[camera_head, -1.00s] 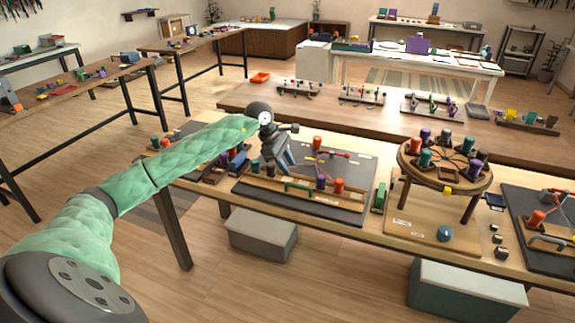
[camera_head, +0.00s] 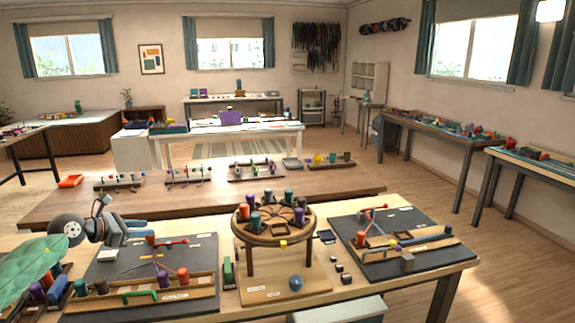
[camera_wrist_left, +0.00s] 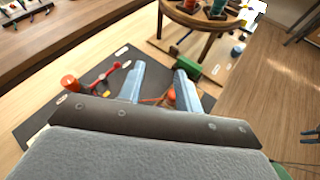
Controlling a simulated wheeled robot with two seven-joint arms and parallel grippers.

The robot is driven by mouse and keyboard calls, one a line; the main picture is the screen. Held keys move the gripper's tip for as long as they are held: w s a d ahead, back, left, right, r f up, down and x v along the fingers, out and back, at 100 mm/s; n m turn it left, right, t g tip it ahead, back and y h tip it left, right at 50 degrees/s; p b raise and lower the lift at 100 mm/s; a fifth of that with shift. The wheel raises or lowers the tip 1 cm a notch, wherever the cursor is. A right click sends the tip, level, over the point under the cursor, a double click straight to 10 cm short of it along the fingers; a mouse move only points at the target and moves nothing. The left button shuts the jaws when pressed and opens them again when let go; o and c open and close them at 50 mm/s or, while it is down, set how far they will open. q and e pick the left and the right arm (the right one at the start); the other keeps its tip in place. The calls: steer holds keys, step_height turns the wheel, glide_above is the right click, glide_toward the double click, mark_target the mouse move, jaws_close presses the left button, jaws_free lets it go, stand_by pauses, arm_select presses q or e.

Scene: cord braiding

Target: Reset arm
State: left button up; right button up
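My left gripper (camera_head: 108,256) is above the back-left part of the left black board (camera_head: 198,262) in the head view. In the left wrist view its two blue-grey fingers (camera_wrist_left: 160,80) stand apart with nothing held between them. The board carries an orange-red spool (camera_head: 151,239), a red-handled lever (camera_head: 172,242), a purple spool (camera_head: 162,279) and a red spool (camera_head: 183,276) in a wooden rail, with thin cords. A round wooden braiding stand (camera_head: 275,237) with several coloured spools stands right of it. My right gripper is not in view.
A second black board (camera_head: 395,225) with a rail and red lever lies at the right. A green block (camera_head: 228,272) lies between board and stand. A blue knob (camera_head: 296,282) sits on the stand's base. A long brown table (camera_head: 210,197) with racks stands behind.

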arm_select(q)
step_height(320, 180, up, 18)
steer(key=n+t+y, duration=0.2)
steer(key=n+t, duration=1)
steer(key=n, duration=0.4)
steer(key=s+a+f+n+g+y, duration=0.1)
steer(key=s+f+n+g+y, duration=0.15)
steer(key=f+n+y, duration=0.7)
steer(key=s+a+f+n+g+y, duration=0.15)
steer(key=f+n+g+y, duration=0.35)
steer(key=n, duration=0.7)
steer(key=s+d+f+n+g+h, duration=0.1)
steer(key=s+d+f+n+g, duration=0.2)
steer(key=f, duration=0.5)
steer(key=s+d+f+n+g+h, duration=0.1)
steer(key=s+d+f, duration=0.35)
steer(key=f, duration=0.45)
steer(key=s+d+f+g+h, duration=0.5)
steer(key=s+d+f, duration=0.9)
steer(key=s+f, duration=0.3)
steer(key=s+d+f+g, duration=0.1)
steer(key=s+d+f, duration=0.1)
steer(key=s+f, duration=0.2)
steer(key=s+d+f+n+g+h, duration=0.1)
steer(key=s+d+f+g, duration=0.1)
steer(key=s, duration=0.8)
steer(key=s+d+f+n+g+h, duration=0.1)
steer(key=s+d+f, duration=0.3)
steer(key=s, duration=0.4)
steer(key=shift+f, duration=0.85)
